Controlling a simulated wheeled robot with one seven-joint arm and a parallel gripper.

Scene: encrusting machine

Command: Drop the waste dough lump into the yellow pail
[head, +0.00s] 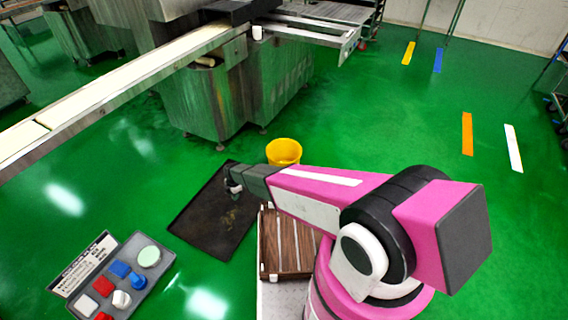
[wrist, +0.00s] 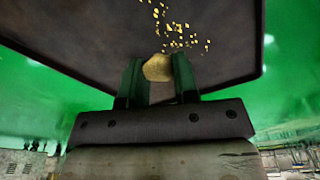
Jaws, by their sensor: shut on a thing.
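The waste dough lump (wrist: 157,68) is pale yellow-tan and sits between the green fingers of my gripper (wrist: 159,75) in the wrist view. My gripper is shut on it, over the dark mat. In the head view my gripper (head: 233,185) is above the mat's upper part, and the lump cannot be made out there. The yellow pail (head: 284,152) stands on the green floor just beyond the mat, to the right of my gripper. Part of the pail's lower front is hidden by my arm.
The dark mat (head: 205,225) lies on the floor, with crumbs (wrist: 180,30) on it. A grey panel with coloured blocks (head: 130,275) is at lower left. The steel machine (head: 215,95) and conveyor (head: 110,85) stand behind.

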